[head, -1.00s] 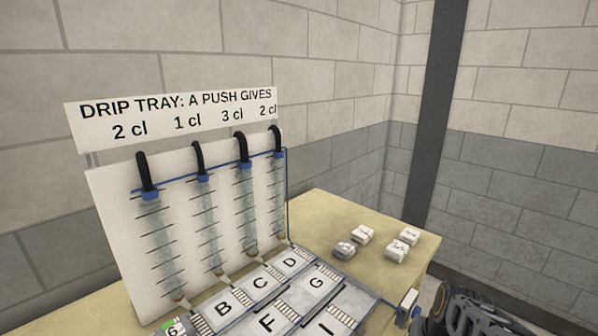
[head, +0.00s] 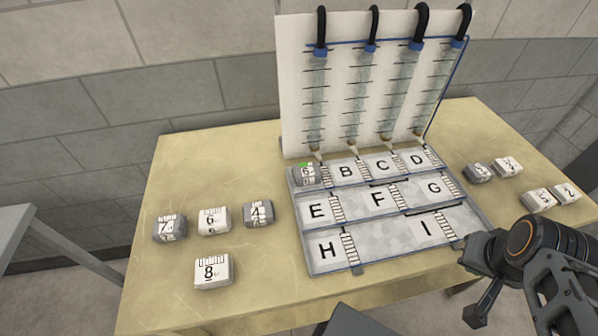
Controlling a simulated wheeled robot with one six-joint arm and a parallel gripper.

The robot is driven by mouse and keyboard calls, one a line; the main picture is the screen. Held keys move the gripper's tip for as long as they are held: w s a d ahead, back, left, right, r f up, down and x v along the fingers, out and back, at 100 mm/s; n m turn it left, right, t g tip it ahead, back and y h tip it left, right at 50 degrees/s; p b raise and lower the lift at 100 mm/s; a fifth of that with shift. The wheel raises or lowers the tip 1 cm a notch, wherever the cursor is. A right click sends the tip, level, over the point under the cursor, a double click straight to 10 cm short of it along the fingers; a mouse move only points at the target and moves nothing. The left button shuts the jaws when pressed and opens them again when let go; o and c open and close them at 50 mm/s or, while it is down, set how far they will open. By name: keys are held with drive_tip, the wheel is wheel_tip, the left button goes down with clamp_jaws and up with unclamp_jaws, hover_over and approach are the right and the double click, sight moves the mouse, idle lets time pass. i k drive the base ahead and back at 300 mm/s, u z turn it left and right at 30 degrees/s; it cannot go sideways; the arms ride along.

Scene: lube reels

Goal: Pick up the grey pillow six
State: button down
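A grey pillow (head: 305,175) that appears to be marked 6, with a small green mark at its top, sits in the top-left compartment of the drip tray (head: 330,266), left of B. A white pillow marked 6 (head: 213,221) lies on the table left of the tray, between a grey 7 (head: 169,228) and a grey 4 (head: 258,213). My gripper (head: 478,311) seems to be the dark part at the lower right, in front of the table and well away from the grey six. Its fingers do not show clearly.
A white 8 (head: 212,271) lies at the front left of the table (head: 180,165). Several pillows lie right of the tray, among them a grey one (head: 478,172). A board with tubes (head: 365,95) stands behind the tray. A grey surface (head: 18,222) is at far left.

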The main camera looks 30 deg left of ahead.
sight(308, 174)
drive_tip(key=u, duration=2.05)
drive_tip(key=k, duration=0.6)
drive_tip(key=u, duration=0.95)
drive_tip(key=i, duration=1.15)
drive_tip(key=z, duration=0.35)
